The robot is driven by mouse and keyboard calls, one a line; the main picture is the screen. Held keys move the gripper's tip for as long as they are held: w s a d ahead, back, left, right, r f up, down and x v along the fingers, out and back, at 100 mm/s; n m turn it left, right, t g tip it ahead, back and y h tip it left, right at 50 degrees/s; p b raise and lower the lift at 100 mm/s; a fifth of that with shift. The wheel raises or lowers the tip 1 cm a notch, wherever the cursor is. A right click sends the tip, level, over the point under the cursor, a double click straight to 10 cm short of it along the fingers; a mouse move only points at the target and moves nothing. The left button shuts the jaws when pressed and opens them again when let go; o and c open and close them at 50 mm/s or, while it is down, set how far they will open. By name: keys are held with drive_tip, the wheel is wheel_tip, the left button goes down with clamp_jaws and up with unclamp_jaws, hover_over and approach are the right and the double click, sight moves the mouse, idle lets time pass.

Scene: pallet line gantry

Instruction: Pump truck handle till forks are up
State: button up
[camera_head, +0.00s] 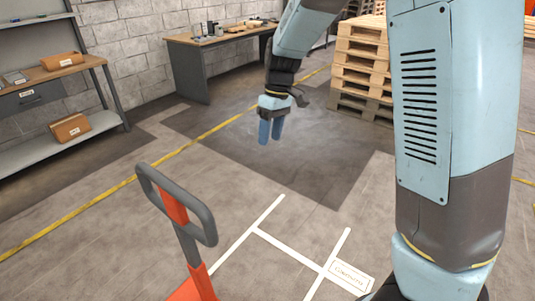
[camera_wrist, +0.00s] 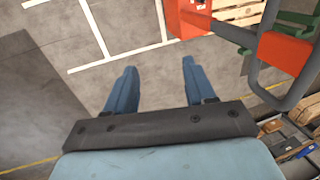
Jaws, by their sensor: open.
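The truck handle (camera_head: 207,222) is a grey loop with an orange centre bar on an orange shaft. It stands at the lower middle left in the head view, tilted toward the upper left. In the wrist view the handle loop (camera_wrist: 253,75) is at the right, with the orange truck body (camera_wrist: 187,18) at the top. My gripper (camera_head: 269,141) hangs up and to the right of the handle in the head view, fingers down. Its two blue fingers (camera_wrist: 158,82) are apart with nothing between them, clear of the handle. The forks are not clearly visible.
White floor lines (camera_head: 262,235) mark bays beside the truck. A stack of wooden pallets (camera_head: 358,62) stands at the back right. A workbench (camera_head: 190,62) and a shelf rack with boxes (camera_head: 55,76) line the wall. The floor around my gripper is open.

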drive_tip(key=x, duration=0.6)
drive_tip(key=shift+f, duration=0.3)
drive_tip(key=shift+s+a, duration=0.1)
clamp_jaws()
drive_tip(key=c, duration=1)
unclamp_jaws()
drive_tip(key=o, duration=1)
drive_tip(key=shift+r, duration=0.1)
drive_tip(key=v, duration=1.3)
drive_tip(key=shift+r, duration=0.3)
